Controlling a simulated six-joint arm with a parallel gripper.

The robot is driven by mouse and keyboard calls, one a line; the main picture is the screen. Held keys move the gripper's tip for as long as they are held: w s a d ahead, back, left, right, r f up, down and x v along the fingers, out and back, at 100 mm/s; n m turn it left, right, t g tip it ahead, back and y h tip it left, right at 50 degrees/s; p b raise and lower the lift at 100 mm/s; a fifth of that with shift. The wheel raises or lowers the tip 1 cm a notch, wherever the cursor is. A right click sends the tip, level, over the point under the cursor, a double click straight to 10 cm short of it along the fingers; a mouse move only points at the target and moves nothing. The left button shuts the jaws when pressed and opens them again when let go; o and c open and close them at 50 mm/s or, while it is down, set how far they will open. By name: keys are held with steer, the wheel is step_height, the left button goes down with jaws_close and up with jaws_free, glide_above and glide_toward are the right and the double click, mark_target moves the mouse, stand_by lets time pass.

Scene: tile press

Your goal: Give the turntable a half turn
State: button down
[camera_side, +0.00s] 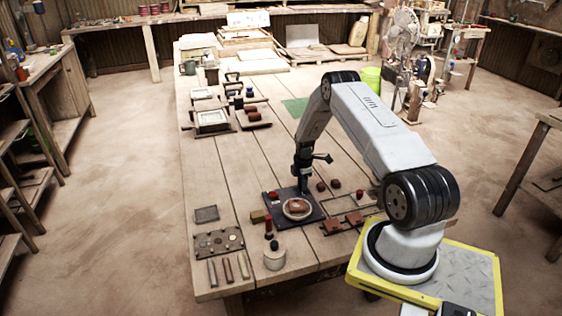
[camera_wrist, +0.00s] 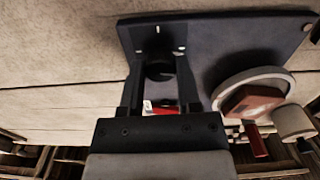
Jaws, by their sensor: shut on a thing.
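The turntable (camera_side: 286,213) is a pale round disc on a dark square base plate (camera_side: 273,198). A reddish-brown tile (camera_side: 297,205) lies on the disc. In the wrist view the disc's rim (camera_wrist: 222,92) is to the right of my fingers, with the tile (camera_wrist: 250,101) looking six-sided. My gripper (camera_side: 304,186) is low over the back part of the plate, beside the disc. In the wrist view my gripper (camera_wrist: 158,72) is shut on a dark round knob (camera_wrist: 159,71), partly hidden by the fingers. A red piece shows just below it.
A pale round pot (camera_side: 274,259) stands in front of the plate. Small dark red pieces (camera_side: 335,184) and brown blocks (camera_side: 354,218) lie to the right. The table's middle left is bare.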

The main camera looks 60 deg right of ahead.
steer(key=shift+n, duration=1.1)
steer(key=shift+c, duration=1.5)
jaws_free()
steer(key=shift+r, duration=0.1)
steer(key=shift+r, duration=3.8)
